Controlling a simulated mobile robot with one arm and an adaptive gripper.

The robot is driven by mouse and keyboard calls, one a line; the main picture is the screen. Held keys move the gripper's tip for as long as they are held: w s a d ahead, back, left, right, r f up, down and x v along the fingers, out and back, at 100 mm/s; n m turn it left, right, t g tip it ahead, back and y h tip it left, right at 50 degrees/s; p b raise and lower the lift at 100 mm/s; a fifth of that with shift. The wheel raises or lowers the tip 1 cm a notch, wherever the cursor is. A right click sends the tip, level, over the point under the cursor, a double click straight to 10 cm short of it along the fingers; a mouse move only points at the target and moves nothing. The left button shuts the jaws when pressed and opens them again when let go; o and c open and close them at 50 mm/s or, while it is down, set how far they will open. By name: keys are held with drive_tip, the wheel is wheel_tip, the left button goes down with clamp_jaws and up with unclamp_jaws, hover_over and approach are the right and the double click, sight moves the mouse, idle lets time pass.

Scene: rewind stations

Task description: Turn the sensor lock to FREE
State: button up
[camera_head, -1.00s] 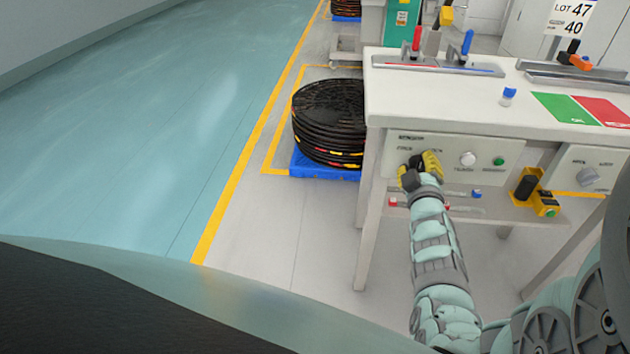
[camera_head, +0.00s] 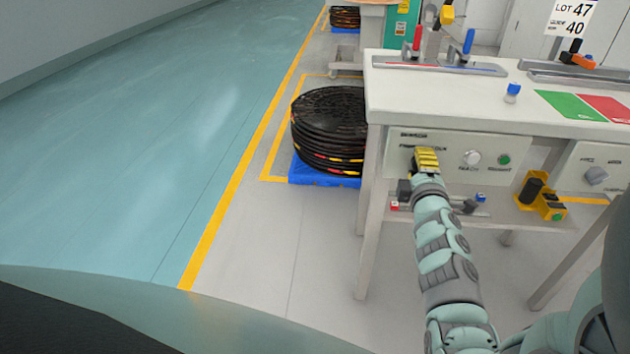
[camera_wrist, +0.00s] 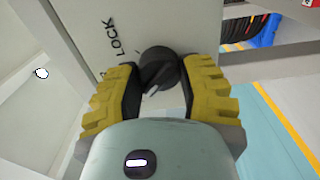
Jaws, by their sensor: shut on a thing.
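The sensor lock is a round black knob (camera_wrist: 158,68) on the pale front panel (camera_wrist: 95,25) of the bench. In the wrist view a white mark shows on the knob's lower part. The word LOCK is printed up and left of it; the FREE label is not readable there. My gripper (camera_wrist: 160,88) has its yellow and black fingers on both sides of the knob, shut on it. In the head view my gripper (camera_head: 425,161) is at the left part of the panel and hides the knob. I cannot tell which label the mark points at.
A white knob (camera_head: 472,157) and a green button (camera_head: 504,160) sit right of my gripper on the panel. A yellow and black device (camera_head: 540,195) is on the lower shelf. A stack of black reels (camera_head: 330,125) stands left of the bench. The teal floor (camera_head: 130,140) is clear.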

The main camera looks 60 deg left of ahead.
drive_tip(key=shift+f+n, duration=0.15)
drive_tip(key=shift+n, duration=0.15)
drive_tip(key=o, duration=1.2)
drive_tip(key=shift+s, duration=0.1)
drive_tip(key=v, duration=1.2)
drive_tip(key=shift+r, duration=0.2)
